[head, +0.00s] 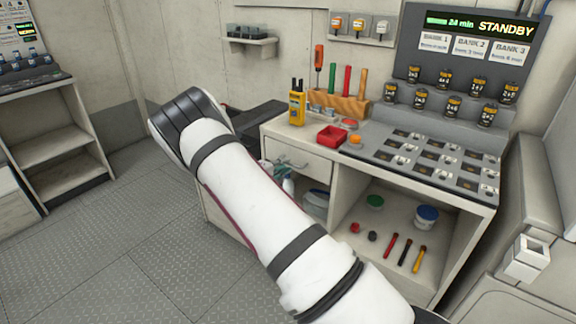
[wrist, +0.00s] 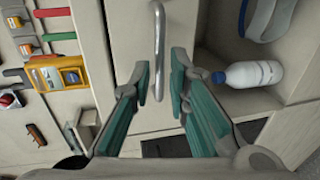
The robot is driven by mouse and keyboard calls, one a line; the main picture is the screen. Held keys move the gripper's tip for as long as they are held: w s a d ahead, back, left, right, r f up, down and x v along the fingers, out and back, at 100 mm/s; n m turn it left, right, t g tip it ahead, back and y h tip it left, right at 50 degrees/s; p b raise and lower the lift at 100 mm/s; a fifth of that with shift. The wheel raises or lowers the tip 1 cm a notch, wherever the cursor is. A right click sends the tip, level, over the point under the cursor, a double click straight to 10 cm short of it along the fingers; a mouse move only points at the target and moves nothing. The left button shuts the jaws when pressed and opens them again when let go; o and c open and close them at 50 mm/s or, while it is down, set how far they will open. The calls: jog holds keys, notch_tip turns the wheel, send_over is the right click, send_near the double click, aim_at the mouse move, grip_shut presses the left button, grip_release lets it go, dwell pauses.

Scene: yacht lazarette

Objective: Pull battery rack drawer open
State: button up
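The drawer front (head: 305,166) is a pale panel at the upper left of the workbench cabinet in the head view, and it looks shut. In the wrist view the drawer front (wrist: 130,35) carries a slim metal bar handle (wrist: 158,35). My gripper (wrist: 163,80) is open, its two teal fingers apart. In the head view my arm hides most of the gripper.
The open shelf beside the drawer holds a white bottle with a blue cap (wrist: 250,74), close to the right finger. On the worktop stand a yellow meter (head: 297,107), a red tray (head: 332,136) and a tool rack (head: 340,103). The floor (head: 130,215) at left is clear.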

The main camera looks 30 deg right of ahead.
jog(key=shift+x, duration=1.6)
grip_shut()
jog(key=f+p+v, duration=0.1)
jog(key=f+v, duration=0.1)
jog(key=v, duration=1)
jog(key=a+f+p+v, duration=0.1)
jog(key=f+p+v, duration=0.1)
jog(key=v, duration=1)
jog(key=shift+f, duration=0.5)
jog(key=shift+s, duration=0.1)
grip_release()
